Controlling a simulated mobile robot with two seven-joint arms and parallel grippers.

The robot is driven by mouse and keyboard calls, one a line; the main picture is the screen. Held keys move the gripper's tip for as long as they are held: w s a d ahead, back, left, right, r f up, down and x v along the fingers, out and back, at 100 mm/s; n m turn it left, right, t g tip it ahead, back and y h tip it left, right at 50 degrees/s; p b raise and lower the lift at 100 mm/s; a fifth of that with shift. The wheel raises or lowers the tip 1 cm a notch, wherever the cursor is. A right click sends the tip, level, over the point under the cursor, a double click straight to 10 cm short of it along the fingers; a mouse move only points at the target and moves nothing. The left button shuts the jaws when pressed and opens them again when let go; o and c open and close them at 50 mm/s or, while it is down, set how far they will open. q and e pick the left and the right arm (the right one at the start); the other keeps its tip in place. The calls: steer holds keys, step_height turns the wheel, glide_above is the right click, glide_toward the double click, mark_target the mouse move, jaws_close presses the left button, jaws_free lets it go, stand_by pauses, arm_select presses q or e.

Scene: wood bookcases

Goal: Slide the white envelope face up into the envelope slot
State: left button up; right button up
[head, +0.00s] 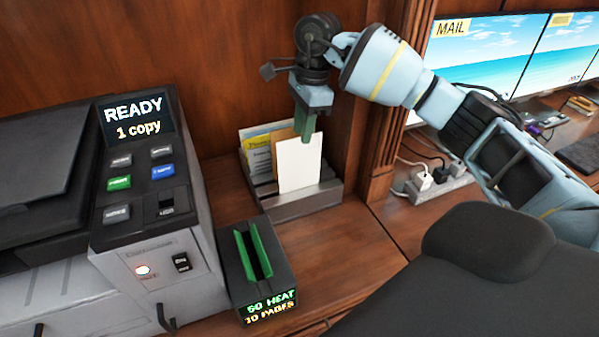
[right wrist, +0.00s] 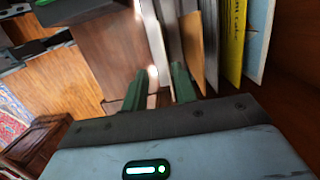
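A white envelope (head: 297,165) stands upright at the front of a grey slotted rack (head: 308,203), with a tan envelope and printed papers behind it. My right gripper (head: 306,128) points down at the envelope's upper right edge. In the right wrist view, the green fingers (right wrist: 156,88) are apart, with a thin pale edge, likely the envelope's, between or just beyond them. I cannot tell whether they touch it. No slot is labelled as the envelope slot. My left gripper is not in view.
A printer (head: 150,215) reading "READY 1 copy" stands at the left. A wooden post (head: 385,110) rises right of the rack. Monitors (head: 490,55) and plugs (head: 425,180) lie beyond it.

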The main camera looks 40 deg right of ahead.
mark_target(299, 149)
steer(key=shift+w+a+f, duration=0.1)
steer(key=shift+w+f, duration=0.1)
steer(key=shift+f, duration=0.8)
steer(key=shift+w+a+f, duration=0.1)
steer(key=shift+w+f, duration=0.05)
steer(key=shift+f, duration=0.9)
steer(key=shift+w+a+f, duration=0.1)
steer(key=shift+w+f, duration=0.1)
steer(key=shift+f, duration=0.8)
steer(key=shift+f, duration=0.25)
jaws_close()
